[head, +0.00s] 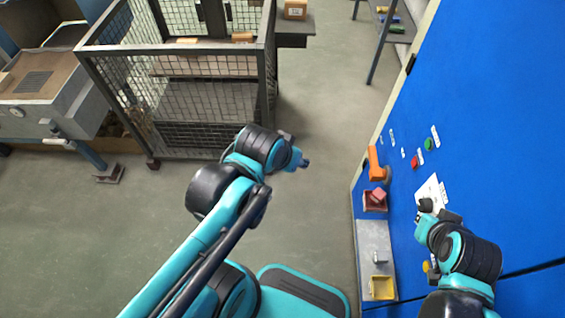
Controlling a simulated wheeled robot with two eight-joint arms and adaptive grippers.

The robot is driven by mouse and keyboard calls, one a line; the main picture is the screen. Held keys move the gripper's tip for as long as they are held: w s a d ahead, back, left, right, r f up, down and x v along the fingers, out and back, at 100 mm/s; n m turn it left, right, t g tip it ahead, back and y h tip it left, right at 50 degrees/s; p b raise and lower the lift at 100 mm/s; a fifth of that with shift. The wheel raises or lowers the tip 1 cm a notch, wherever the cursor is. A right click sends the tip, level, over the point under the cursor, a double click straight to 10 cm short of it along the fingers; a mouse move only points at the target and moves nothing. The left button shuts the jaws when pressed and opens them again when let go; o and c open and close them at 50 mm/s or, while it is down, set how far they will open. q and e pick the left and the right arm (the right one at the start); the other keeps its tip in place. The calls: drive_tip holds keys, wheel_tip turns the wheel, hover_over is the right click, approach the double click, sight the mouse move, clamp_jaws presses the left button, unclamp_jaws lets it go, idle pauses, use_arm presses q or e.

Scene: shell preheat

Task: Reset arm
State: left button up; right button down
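My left arm reaches in from the lower left. Its gripper (297,158) hangs over open floor, apart from the blue cabinet (485,110), and I see nothing held there. My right arm comes in at the lower right, and its gripper (424,207) is close in front of the cabinet face, near a white panel (431,190). I cannot tell whether it touches the panel. Both gripper tips are small and partly hidden by the wrists, so their opening does not show clearly.
The cabinet carries an orange handle (375,163), a green button (428,143) and a red button (414,162). Beside it are a red bin (374,203) and a grey ledge (374,238) with a yellow bin (382,286). A mesh cage (185,100) stands back left. The middle floor is clear.

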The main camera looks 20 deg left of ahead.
use_arm(q)
drive_tip(key=shift+s+a+f+t, duration=0.25)
drive_tip(key=shift+s+a, duration=0.15)
drive_tip(key=shift+s, duration=0.15)
drive_tip(key=shift+s+a+f+t, duration=0.2)
drive_tip(key=shift+s+a, duration=0.15)
drive_tip(key=shift+s, duration=0.2)
